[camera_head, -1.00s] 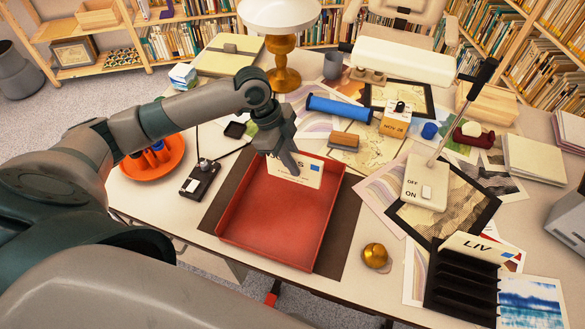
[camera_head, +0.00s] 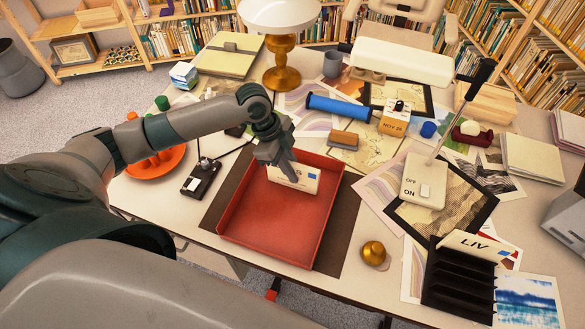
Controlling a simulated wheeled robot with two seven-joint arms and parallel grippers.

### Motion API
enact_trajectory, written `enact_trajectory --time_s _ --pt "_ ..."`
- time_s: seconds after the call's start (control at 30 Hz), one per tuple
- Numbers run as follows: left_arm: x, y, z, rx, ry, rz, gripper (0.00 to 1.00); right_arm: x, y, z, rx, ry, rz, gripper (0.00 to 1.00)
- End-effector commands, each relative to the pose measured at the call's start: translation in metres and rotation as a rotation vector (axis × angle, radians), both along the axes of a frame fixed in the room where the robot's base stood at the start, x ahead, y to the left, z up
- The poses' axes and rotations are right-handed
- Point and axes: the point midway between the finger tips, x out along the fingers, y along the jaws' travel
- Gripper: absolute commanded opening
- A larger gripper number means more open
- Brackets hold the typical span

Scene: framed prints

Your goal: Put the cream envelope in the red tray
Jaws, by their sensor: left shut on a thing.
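The cream envelope (camera_head: 306,178) has dark lettering and a blue stamp. It stands roughly upright over the far part of the red tray (camera_head: 268,230). My left gripper (camera_head: 287,174) is shut on the envelope and covers its left part. I cannot tell whether the envelope's lower edge touches the tray floor. The rest of the tray is empty. My right gripper is out of view.
The tray lies on a dark mat (camera_head: 347,228). A black device (camera_head: 201,178) and an orange dish (camera_head: 155,162) are left of it. A brass bell (camera_head: 374,253), lamp switch base (camera_head: 424,181) and black letter rack (camera_head: 460,285) are to the right.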

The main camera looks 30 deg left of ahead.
Motion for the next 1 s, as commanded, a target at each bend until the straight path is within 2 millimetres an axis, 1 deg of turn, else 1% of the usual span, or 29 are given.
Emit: enact_trajectory --time_s 0.2,0.23,0.3,0.6,0.77,0.87,1.0 --pt "0.0 0.0 -0.002 0.0 0.0 0.001 0.0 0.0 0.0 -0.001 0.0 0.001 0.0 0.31" --pt "0.0 0.0 -0.002 0.0 0.0 0.001 0.17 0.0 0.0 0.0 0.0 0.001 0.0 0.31" --pt "0.0 0.0 -0.002 0.0 0.0 0.0 0.31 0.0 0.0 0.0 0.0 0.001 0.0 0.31" --pt "0.0 0.0 -0.001 0.0 0.0 0.0 0.31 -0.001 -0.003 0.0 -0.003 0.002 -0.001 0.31" --pt "0.0 0.002 0.003 0.001 -0.001 0.0 0.31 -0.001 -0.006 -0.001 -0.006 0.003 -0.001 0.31" --pt "0.0 0.006 0.011 0.001 -0.001 0.0 0.31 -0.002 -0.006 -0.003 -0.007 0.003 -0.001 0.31" --pt "-0.001 0.013 0.028 0.001 -0.003 0.001 0.31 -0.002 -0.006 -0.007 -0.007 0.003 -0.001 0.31"
